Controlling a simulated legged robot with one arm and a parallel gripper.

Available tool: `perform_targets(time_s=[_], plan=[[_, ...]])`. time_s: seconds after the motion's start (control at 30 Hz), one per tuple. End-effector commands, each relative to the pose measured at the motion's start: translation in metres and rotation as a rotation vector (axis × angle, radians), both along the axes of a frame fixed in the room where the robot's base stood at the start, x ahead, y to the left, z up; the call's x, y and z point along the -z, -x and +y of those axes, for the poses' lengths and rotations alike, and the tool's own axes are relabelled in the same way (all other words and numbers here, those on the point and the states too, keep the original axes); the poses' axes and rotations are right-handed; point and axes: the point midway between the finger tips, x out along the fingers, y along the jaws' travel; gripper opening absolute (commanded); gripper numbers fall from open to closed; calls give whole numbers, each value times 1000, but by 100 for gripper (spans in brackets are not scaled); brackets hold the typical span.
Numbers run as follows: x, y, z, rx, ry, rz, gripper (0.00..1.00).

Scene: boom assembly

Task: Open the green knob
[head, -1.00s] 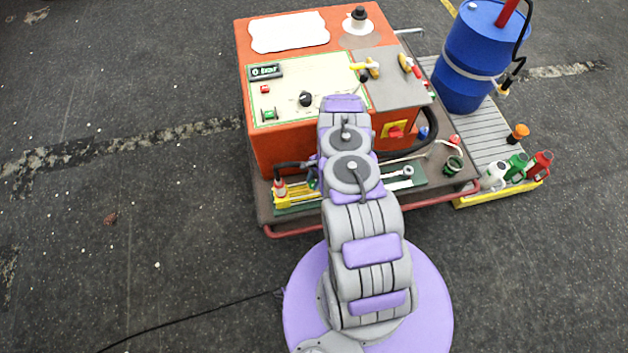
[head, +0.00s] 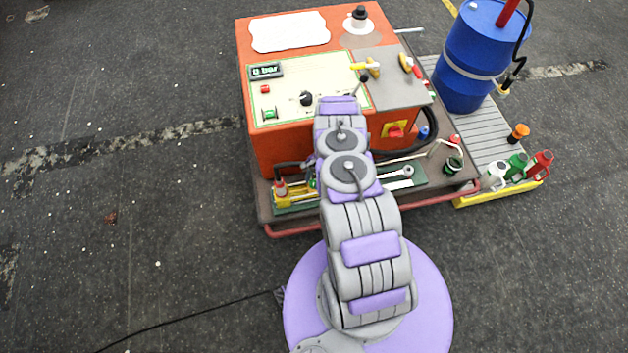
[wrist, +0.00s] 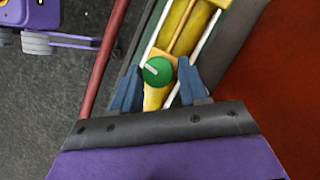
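The green knob (wrist: 157,71) is round with a pale line across its top. It sits on a yellow tool body (wrist: 186,27) in the wrist view. My gripper (wrist: 159,66) is open, with one blue-grey finger on each side of the knob. Gaps show between the fingers and the knob, so I see no grip on it. In the head view, the yellow tool (head: 287,197) lies on the cart's front ledge, and my arm hides the gripper and much of that area.
An orange machine box (head: 285,150) with a control panel rises behind the ledge. A red rail (wrist: 103,65) runs along the cart's edge. A wrench (head: 398,173) lies right of my arm. A blue barrel (head: 472,60) and bottles (head: 517,165) stand right. Floor at left is clear.

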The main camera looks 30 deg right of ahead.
Motion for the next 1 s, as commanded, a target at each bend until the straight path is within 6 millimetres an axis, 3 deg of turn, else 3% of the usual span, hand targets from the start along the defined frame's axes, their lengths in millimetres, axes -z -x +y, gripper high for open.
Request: perform_targets(time_s=[0.17,0.53,1.0], plan=[[0,1,1,1,-1,2,61],[-8,0,-3,1,-1,2,61],[-98,-14,-37,0,-2,1,61]])
